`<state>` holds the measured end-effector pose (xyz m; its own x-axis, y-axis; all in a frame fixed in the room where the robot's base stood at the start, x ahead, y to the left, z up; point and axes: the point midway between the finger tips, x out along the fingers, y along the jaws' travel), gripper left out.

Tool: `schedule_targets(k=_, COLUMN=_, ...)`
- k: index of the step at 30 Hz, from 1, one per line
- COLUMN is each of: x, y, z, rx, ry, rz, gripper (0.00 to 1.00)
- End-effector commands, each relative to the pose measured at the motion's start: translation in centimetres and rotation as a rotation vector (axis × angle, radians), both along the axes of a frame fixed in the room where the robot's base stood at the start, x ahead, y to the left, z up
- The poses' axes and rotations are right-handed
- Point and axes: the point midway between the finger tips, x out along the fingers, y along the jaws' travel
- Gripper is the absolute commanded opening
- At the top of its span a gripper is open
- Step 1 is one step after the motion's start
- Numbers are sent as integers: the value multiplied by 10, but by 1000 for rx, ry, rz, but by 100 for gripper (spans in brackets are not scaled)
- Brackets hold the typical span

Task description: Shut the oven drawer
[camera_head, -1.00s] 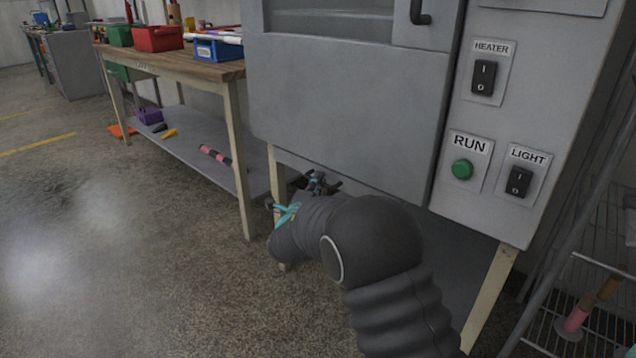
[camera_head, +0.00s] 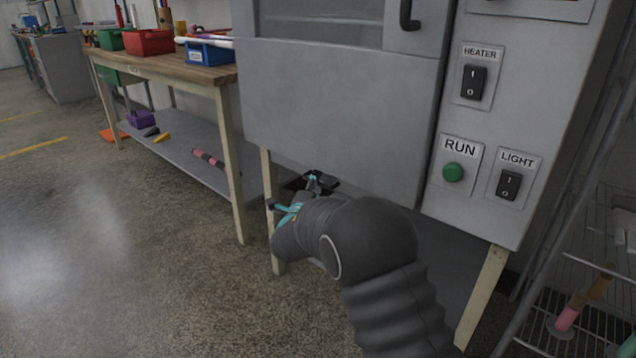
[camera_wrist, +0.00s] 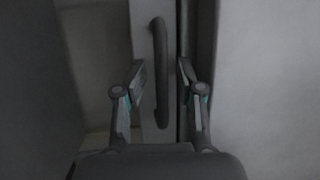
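The grey oven (camera_head: 340,110) fills the middle of the head view. Its front panel has a window on top and a black vertical handle (camera_head: 410,14) at the upper right; I cannot tell a separate drawer. In the wrist view the handle (camera_wrist: 160,75) and a dark vertical gap beside it (camera_wrist: 185,25) show between my fingers. My gripper (camera_head: 316,182) is low, by the panel's lower edge and well below the handle in the head view. It also shows in the wrist view (camera_wrist: 162,75), with fingers apart and seemingly empty. Contact with the oven cannot be told.
The control panel with the green RUN button (camera_head: 453,173) is right of the front panel. A workbench (camera_head: 165,62) with coloured bins stands at left. A wire rack (camera_head: 590,270) stands at right. Floor (camera_head: 130,260) is open at front left.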

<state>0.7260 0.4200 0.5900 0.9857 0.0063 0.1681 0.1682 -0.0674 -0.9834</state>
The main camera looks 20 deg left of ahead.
Motion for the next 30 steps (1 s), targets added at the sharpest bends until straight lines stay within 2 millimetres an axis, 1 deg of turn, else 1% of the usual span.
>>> schedule_targets(k=5, x=-16, y=2, z=-2, rx=0, ry=1, rz=3, gripper=37)
schedule_targets(k=8, x=-33, y=0, z=-5, rx=0, ry=2, rz=2, gripper=37)
schedule_targets(k=15, x=-79, y=0, z=-13, rx=0, ry=1, rz=0, gripper=37)
schedule_targets(k=18, x=-95, y=0, z=-16, rx=-1, ry=0, rz=0, gripper=37)
schedule_targets(k=21, x=-106, y=-1, z=-19, rx=-1, ry=1, rz=-1, gripper=37)
schedule_targets(k=24, x=-113, y=-1, z=-19, rx=0, ry=0, rz=-2, gripper=37)
schedule_targets(k=30, x=-117, y=-2, z=-20, rx=0, ry=-1, rz=-3, gripper=37)
